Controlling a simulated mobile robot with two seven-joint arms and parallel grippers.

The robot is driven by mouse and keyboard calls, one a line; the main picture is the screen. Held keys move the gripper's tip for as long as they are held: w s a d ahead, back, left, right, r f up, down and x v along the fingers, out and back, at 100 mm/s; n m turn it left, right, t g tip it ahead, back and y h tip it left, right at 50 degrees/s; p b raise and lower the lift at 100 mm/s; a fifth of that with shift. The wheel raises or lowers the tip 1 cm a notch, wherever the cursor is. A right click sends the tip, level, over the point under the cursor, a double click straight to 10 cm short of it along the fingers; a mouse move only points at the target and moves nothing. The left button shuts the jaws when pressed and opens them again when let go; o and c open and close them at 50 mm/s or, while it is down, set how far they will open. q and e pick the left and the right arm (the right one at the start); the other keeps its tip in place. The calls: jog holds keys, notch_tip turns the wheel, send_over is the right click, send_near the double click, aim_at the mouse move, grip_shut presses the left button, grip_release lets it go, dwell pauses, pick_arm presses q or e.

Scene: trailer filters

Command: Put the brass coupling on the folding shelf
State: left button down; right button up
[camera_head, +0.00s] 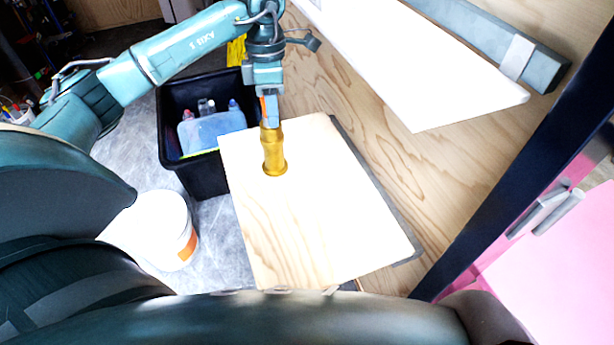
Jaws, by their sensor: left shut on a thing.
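The brass coupling (273,153) is a gold, waisted cylinder. It stands upright at the upper left part of a pale wooden board that looks like the folding shelf (325,215). Its lower end appears to touch the board or hang just above it; I cannot tell which. My left gripper (269,115) points down from above and is shut on the coupling's top end. The gripper's fingers hide part of that top. My right gripper is not in view.
A black bin (178,165) with bottles stands left of the board. A white bucket (165,228) with an orange label is on the grey floor. A white upper panel (430,75) juts from the plywood wall (345,110). A dark post (500,180) stands at right, beside a pink surface (560,260).

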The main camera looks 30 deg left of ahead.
aim_at(275, 145)
pick_arm(q)
notch_tip(275, 145, down, 5)
jog(key=shift+a+f, duration=0.15)
notch_tip(275, 145, down, 4)
jog(key=shift+f+p, duration=0.25)
jog(key=shift+p, duration=0.15)
jog(key=shift+f, duration=0.2)
jog(key=c, duration=1.1)
grip_release()
jog(key=shift+c, duration=0.2)
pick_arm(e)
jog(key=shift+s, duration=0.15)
